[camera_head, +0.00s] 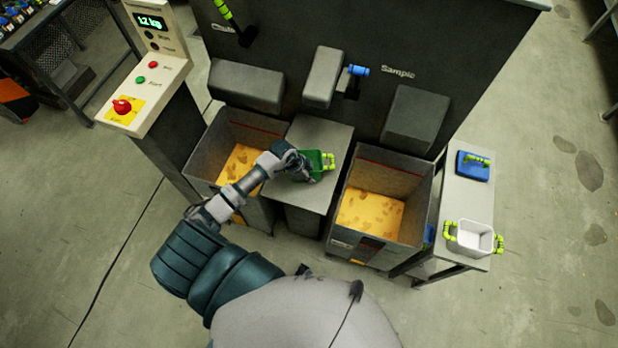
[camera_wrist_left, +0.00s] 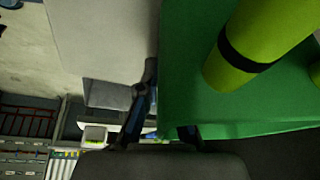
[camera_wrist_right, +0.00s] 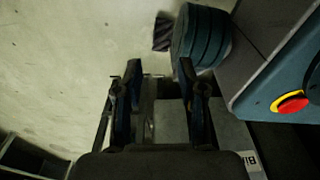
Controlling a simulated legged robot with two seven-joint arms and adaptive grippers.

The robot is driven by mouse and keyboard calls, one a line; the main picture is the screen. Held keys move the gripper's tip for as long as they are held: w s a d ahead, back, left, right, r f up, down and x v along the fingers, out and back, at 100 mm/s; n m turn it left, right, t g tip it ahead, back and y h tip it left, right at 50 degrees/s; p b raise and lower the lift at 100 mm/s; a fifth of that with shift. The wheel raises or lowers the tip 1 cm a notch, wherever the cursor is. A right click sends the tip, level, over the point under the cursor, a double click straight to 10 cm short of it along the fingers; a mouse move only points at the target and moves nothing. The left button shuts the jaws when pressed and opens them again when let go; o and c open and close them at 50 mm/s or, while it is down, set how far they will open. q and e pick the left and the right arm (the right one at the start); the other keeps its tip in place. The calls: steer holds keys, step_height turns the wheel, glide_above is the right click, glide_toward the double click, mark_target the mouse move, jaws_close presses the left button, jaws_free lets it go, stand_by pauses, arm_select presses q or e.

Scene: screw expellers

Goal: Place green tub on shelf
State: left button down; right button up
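The green tub (camera_head: 309,164) with yellow-green handles sits at the grey middle platform (camera_head: 325,136) between two bins in the head view. My left gripper (camera_head: 304,170) is at its left side, partly covering it. In the left wrist view, the green tub (camera_wrist_left: 185,85) fills the right side, with a handle (camera_wrist_left: 240,60) close up. One finger of my left gripper (camera_wrist_left: 168,125) lies along the tub's edge; the other is mostly hidden, so its grip is unclear. My right gripper (camera_wrist_right: 160,85) is open and empty in the right wrist view, and out of the head view.
Open bins with yellow material stand left (camera_head: 212,152) and right (camera_head: 425,205) of the platform. A side table at right (camera_head: 459,190) holds a blue lidded item (camera_head: 474,166) and a white tub (camera_head: 474,238). A control post (camera_head: 150,75) stands at left. A dark machine wall is behind.

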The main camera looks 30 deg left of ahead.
arm_select(q)
steer(key=shift+s+d, duration=0.1)
steer(key=c, duration=1.3)
jaws_free()
steer(key=shift+a+f, duration=0.1)
steer(key=shift+a, duration=0.4)
steer(key=shift+a+r, duration=0.15)
steer(key=shift+r, duration=0.05)
steer(key=v, duration=0.3)
steer(key=p+v, duration=0.1)
steer(key=v, duration=0.7)
steer(key=shift+d+r, duration=0.25)
steer(key=shift+d, duration=0.1)
steer(key=shift+s+a, duration=0.1)
steer(key=shift+a, duration=0.2)
arm_select(e)
steer(key=s, duration=0.2)
steer(key=s+d, duration=0.1)
steer(key=s, duration=0.1)
steer(key=shift+f, duration=0.4)
